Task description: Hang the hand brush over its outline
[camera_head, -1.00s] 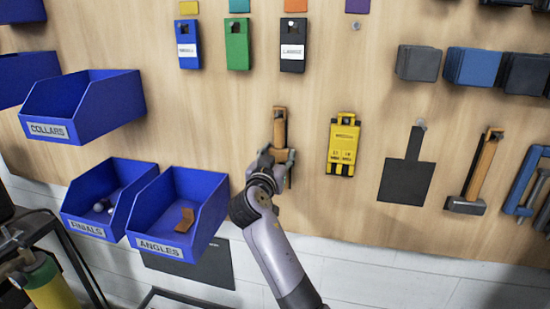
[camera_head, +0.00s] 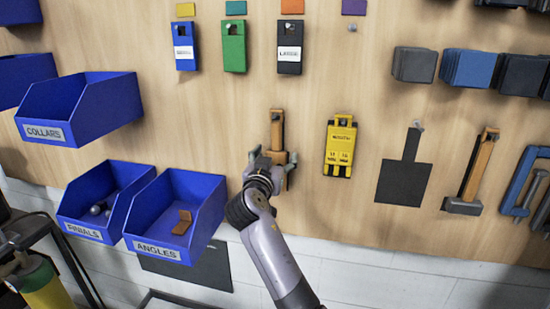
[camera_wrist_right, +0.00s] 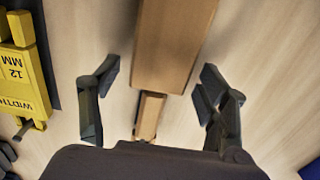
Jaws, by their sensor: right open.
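A wooden tool, which I take to be the hand brush (camera_head: 278,128), hangs upright on the board; its lower part is hidden by my right gripper. In the right wrist view its wide wooden block (camera_wrist_right: 172,45) and narrower handle (camera_wrist_right: 149,117) show. My right gripper (camera_head: 272,162) is open, with its fingers on either side of the wooden tool; in the wrist view gaps show on both sides of it. A dark outline (camera_head: 404,180), with a narrow stem and wide lower rectangle, is empty on the board to the right, a peg at its top. My left gripper is not in view.
A yellow width gauge (camera_head: 340,148) hangs between the wooden tool and the outline. A wooden-handled hammer (camera_head: 472,175) hangs right of the outline. Blue bins marked ANGLES (camera_head: 150,250) and COLLARS (camera_head: 45,132) jut out on the left.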

